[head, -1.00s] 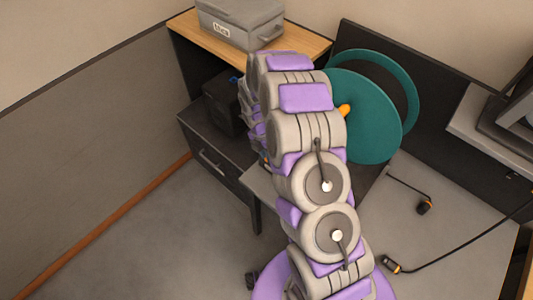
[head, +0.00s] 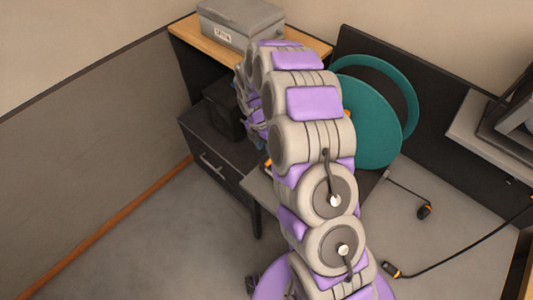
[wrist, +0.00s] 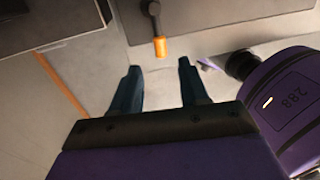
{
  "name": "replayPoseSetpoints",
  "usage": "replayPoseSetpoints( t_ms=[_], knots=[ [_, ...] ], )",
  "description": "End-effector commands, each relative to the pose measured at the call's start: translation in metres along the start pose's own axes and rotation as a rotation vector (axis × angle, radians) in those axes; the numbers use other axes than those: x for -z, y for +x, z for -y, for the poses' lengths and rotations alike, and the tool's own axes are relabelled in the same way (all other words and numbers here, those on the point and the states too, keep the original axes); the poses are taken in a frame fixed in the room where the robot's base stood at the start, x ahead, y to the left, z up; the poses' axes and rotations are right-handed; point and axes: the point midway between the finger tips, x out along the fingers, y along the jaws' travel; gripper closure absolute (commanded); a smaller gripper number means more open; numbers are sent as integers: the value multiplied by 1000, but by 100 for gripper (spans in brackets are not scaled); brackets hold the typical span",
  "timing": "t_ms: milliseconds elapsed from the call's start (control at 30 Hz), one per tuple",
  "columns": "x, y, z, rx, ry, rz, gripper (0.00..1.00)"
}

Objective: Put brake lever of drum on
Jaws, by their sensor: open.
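The teal cable drum (head: 372,125) stands on the desk at the right of my arm in the head view; my arm covers its left part. In the wrist view a short dark lever with an orange end (wrist: 159,46) points down toward my gripper; I cannot tell for certain that it is the brake lever. My gripper (wrist: 159,70) is open and empty, its two dark blue fingers apart. The orange end lies just beyond the fingertips, about midway between them, not held. In the head view a small orange bit (head: 267,165) shows at my arm's left edge, and my gripper is hidden.
A dark drawer cabinet (head: 213,162) and a wooden shelf with a grey labelled box (head: 240,22) stand behind. A black cable with orange-black plugs (head: 392,270) lies on the desk at right. Grey panels close off the back and left. The floor at left is clear.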

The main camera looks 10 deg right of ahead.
Motion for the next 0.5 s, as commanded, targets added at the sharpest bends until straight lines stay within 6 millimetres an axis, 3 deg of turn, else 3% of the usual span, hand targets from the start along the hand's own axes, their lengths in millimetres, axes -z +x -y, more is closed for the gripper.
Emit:
replayPoseSetpoints(
  t_ms=[200, 500],
  knots=[
    [0, -52, -2, -5, -1, 3, 56],
    [0, -97, -1, -1, -2, 2, 56]
  ],
)
